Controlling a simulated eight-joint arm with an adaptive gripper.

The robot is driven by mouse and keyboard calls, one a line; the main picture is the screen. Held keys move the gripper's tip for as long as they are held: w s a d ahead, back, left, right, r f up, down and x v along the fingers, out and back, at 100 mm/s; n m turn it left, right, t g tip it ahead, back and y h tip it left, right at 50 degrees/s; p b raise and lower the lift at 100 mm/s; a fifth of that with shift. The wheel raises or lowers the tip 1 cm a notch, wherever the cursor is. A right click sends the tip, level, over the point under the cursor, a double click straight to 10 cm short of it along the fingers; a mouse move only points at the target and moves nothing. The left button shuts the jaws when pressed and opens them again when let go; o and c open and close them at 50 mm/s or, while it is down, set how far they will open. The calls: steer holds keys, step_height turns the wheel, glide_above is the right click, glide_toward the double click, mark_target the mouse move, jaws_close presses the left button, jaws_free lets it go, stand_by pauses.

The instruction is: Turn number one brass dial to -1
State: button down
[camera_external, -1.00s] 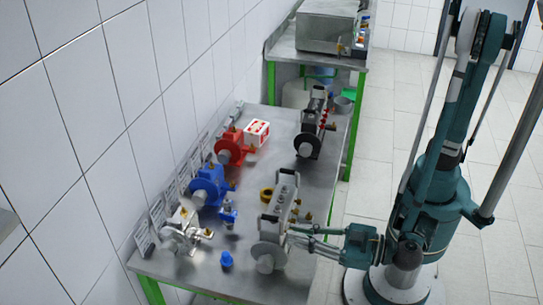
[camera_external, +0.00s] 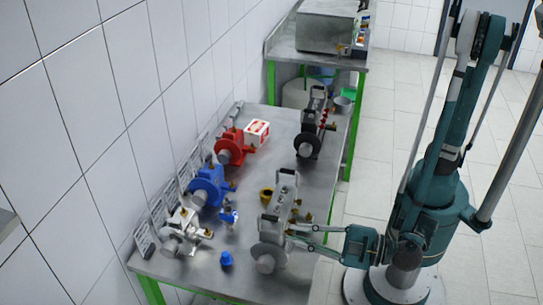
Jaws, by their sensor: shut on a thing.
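The grey pump unit (camera_external: 281,205) stands at the front right of the metal table, with a handle on top and a round flange at its front. Brass dials (camera_external: 307,216) show on its right side. My gripper (camera_external: 289,234) reaches in from the right, with its fingertips at the lower right side of this unit. It is shut on a small part there, which I take to be a brass dial; the fingers hide most of it. The dial's number and scale are too small to read.
A silver pump (camera_external: 182,228), a blue pump (camera_external: 209,188) and a red pump (camera_external: 234,146) line the wall side of the table. A black unit (camera_external: 311,130) stands at the back right. A blue cap (camera_external: 227,259) lies near the front.

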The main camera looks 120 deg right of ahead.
steer(key=shift+n, duration=0.6)
steer(key=c, duration=2.7)
jaws_free()
steer(key=shift+v, duration=5.95)
steer(key=shift+d, duration=0.1)
